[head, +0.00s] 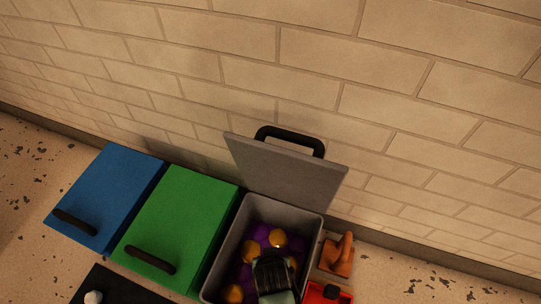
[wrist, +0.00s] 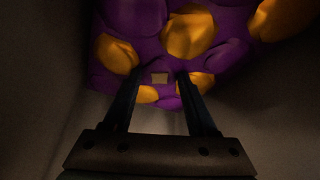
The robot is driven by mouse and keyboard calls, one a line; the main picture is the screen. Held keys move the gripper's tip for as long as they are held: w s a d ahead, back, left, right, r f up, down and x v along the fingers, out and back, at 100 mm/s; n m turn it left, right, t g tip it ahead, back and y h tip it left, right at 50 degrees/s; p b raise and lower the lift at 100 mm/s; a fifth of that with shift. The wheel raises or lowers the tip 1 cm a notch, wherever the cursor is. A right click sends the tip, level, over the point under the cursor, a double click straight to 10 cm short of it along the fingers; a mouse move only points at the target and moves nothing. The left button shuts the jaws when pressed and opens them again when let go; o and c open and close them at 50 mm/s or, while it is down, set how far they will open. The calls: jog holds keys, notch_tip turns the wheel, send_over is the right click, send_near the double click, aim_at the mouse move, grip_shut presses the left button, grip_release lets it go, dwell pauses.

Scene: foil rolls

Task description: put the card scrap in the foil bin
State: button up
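In the head view, my gripper (head: 274,272) reaches down into the open grey bin (head: 233,228), whose lid (head: 285,172) stands raised at the wall. The scrap is hidden in the head view. I cannot make out a label naming the foil bin.
A green bin (head: 180,215) and a blue bin (head: 110,190) stand left of the grey bin, lids shut. An orange-brown object (head: 338,255) and a red object (head: 325,293) are close on its right. A dark surface (head: 115,288) with a small pale item is at lower left.

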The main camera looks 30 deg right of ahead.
jog(key=shift+r, duration=0.25)
jog(key=p+v, duration=0.8)
jog(key=v, duration=0.3)
jog(key=shift+r, duration=0.4)
jog(key=shift+s+a, duration=0.1)
jog(key=shift+s, duration=0.05)
